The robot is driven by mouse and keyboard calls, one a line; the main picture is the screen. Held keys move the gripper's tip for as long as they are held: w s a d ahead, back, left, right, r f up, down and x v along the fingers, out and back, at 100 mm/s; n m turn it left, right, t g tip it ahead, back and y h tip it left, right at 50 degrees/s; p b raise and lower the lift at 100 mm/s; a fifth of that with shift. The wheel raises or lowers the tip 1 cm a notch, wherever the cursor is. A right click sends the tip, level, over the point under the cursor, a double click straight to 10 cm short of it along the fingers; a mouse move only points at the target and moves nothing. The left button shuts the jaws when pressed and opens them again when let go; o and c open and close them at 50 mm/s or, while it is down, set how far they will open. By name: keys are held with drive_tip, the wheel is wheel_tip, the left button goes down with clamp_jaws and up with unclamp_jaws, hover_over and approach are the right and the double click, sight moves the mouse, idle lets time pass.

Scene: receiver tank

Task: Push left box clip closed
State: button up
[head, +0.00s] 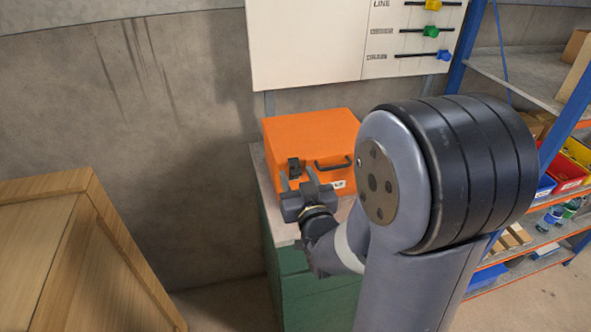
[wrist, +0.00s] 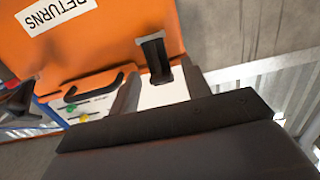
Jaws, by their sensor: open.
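The orange box (head: 312,138) stands shut on the cabinet top in the head view. Its front also fills the upper left of the wrist view (wrist: 105,45), with a white RETURNS label. The black left box clip (head: 294,166) is on its front, left of the dark handle (head: 333,161). In the wrist view the clip (wrist: 153,55) lies between my finger ends, and its flap seems to stick out; I cannot tell its exact angle. My gripper (head: 296,183) is open and empty, in front of the clip. I cannot tell whether a finger touches it. My arm hides the box's right front.
The box rests on a green cabinet (head: 308,293) with a pale top. A white wall panel (head: 310,45) with coloured sliders hangs behind. A wooden crate (head: 60,250) stands at the left, and shelving (head: 520,85) with bins at the right. Floor shows between crate and cabinet.

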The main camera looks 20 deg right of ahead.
drive_tip(key=shift+c, duration=0.3)
drive_tip(key=c, duration=0.9)
drive_tip(key=shift+w+r+g+p, duration=0.15)
drive_tip(key=shift+r+g+p, duration=0.4)
drive_tip(key=shift+p, duration=0.65)
drive_tip(key=shift+w+r+g+p, duration=0.15)
drive_tip(key=shift+w+g+p, duration=0.1)
drive_tip(key=shift+g+p, duration=0.45)
drive_tip(key=shift+w+g+p, duration=0.15)
drive_tip(key=shift+g+p, duration=0.1)
drive_tip(key=shift+p, duration=0.2)
drive_tip(key=shift+f, duration=0.2)
drive_tip(key=o, duration=1)
drive_tip(key=shift+c, duration=0.2)
